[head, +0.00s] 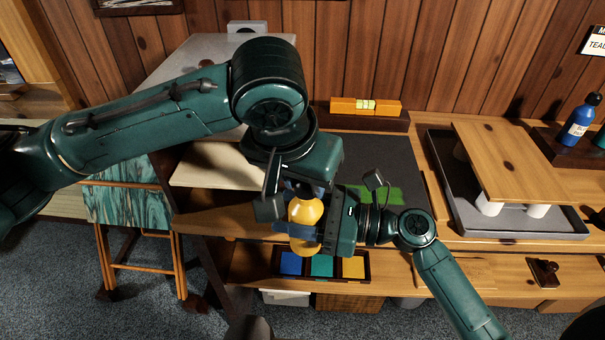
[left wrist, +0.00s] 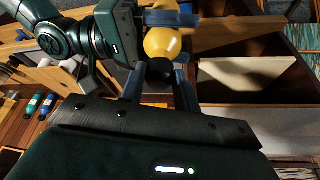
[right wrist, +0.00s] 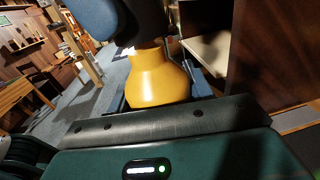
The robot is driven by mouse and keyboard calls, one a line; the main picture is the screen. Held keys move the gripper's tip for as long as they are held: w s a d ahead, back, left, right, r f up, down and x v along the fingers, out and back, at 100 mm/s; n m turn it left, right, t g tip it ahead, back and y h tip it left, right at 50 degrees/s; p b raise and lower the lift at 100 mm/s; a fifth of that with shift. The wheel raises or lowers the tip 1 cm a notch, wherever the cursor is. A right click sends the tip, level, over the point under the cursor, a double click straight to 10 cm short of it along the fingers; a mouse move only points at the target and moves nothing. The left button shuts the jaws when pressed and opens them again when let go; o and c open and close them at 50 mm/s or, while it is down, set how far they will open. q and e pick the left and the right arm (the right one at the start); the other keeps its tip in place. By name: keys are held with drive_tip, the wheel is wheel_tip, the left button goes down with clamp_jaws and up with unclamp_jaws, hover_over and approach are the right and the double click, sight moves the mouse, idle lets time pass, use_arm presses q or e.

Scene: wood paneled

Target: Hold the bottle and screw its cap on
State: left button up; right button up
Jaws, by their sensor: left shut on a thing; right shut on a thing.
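The yellow bottle (head: 306,212) is upright in the air in front of the desk edge. My right gripper (head: 298,232) is shut around its body from the right; the bottle also fills the middle of the right wrist view (right wrist: 157,80). My left gripper (head: 297,190) points down from above at the bottle's top. In the left wrist view the dark cap (left wrist: 158,72) sits between the left fingers, against the yellow bottle (left wrist: 162,45). The left gripper is shut on the cap. Whether the cap's thread is engaged is hidden.
A dark mat (head: 375,160) with a green item (head: 375,196) lies on the desk behind. A spirit level (head: 365,105) stands at the back. A grey tray (head: 440,165) and blue bottle (head: 577,122) are at right. Below is a tray of coloured pieces (head: 322,264).

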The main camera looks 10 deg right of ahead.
use_arm(q)
drive_tip(key=shift+f, duration=0.25)
drive_tip(key=m, duration=0.2)
drive_tip(key=m+g+h, duration=0.1)
drive_tip(key=m, duration=0.2)
drive_tip(key=shift+w+a+m+g, duration=0.25)
drive_tip(key=shift+w+m+g, duration=0.05)
drive_tip(key=shift+m, duration=0.1)
drive_tip(key=m, duration=0.1)
drive_tip(key=m+g, duration=0.1)
drive_tip(key=m, duration=0.3)
drive_tip(key=shift+w+g+h, duration=0.3)
drive_tip(key=shift+g+h, duration=0.1)
drive_tip(key=m, duration=0.1)
drive_tip(key=m+g, duration=0.1)
drive_tip(key=m, duration=0.1)
drive_tip(key=m+g, duration=0.1)
drive_tip(key=m, duration=0.1)
drive_tip(key=shift+w+d, duration=0.1)
drive_tip(key=shift+w, duration=0.2)
drive_tip(key=m+g+y, duration=0.1)
drive_tip(key=m, duration=0.3)
drive_tip(key=shift+w+d, duration=0.15)
drive_tip(key=m+y, duration=0.1)
drive_tip(key=m, duration=0.2)
drive_tip(key=shift+w+m+g, duration=0.15)
drive_tip(key=shift+m+g, duration=0.25)
drive_tip(key=o, duration=0.9)
